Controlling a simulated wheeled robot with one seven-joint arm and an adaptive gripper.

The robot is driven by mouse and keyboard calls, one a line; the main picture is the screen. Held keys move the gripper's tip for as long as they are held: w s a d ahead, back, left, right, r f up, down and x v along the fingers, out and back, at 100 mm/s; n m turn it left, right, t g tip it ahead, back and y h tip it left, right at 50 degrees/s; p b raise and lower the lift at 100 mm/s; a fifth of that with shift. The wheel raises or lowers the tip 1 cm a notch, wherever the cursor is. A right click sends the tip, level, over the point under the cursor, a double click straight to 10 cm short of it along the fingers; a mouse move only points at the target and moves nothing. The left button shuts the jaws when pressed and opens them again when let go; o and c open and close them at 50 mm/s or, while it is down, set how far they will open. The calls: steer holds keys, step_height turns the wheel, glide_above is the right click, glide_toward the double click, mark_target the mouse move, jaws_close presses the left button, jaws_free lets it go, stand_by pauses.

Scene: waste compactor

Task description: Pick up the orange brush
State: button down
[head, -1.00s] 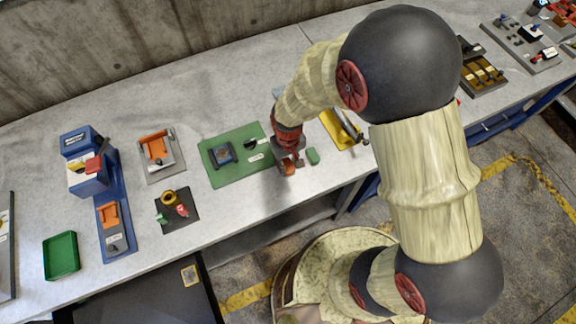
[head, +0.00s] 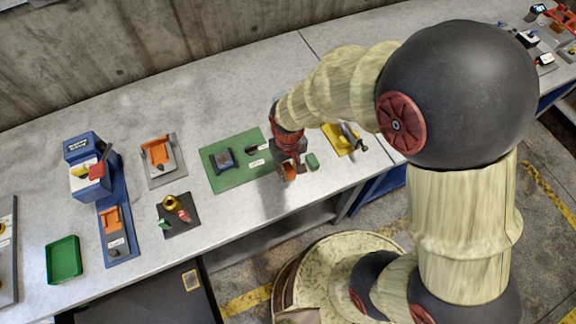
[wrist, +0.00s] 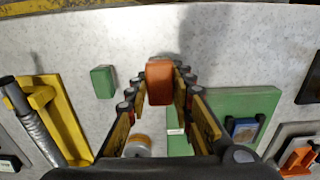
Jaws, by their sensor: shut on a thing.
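The orange brush (wrist: 160,82) is between the fingertips of my gripper (wrist: 160,70) in the wrist view, with its orange end toward the camera. The fingers are closed on its two sides. In the head view my gripper (head: 289,174) is over the front part of the table, by the right end of the green mat (head: 222,180). A small orange patch of the brush (head: 290,171) shows between the fingers. The rest of it is hidden, and I cannot tell whether it touches the table.
A small green block (head: 312,161) stands just right of my gripper. A yellow holder (head: 340,141) with a grey tool is farther right. A dark mat (head: 180,224) with small items, a blue machine (head: 88,170) and a green tray (head: 63,259) are left. Bare table lies behind.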

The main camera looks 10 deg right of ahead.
steer(key=s+r, duration=0.3)
steer(key=s, duration=0.2)
steer(key=s+a+r+p, duration=0.1)
steer(key=s+r, duration=0.2)
steer(key=s, duration=0.3)
steer(key=shift+a+r+p, duration=0.15)
steer(key=shift+r+p, duration=0.1)
steer(key=shift+p, duration=0.05)
steer(key=c, duration=2.1)
jaws_free()
steer(key=c, duration=0.5)
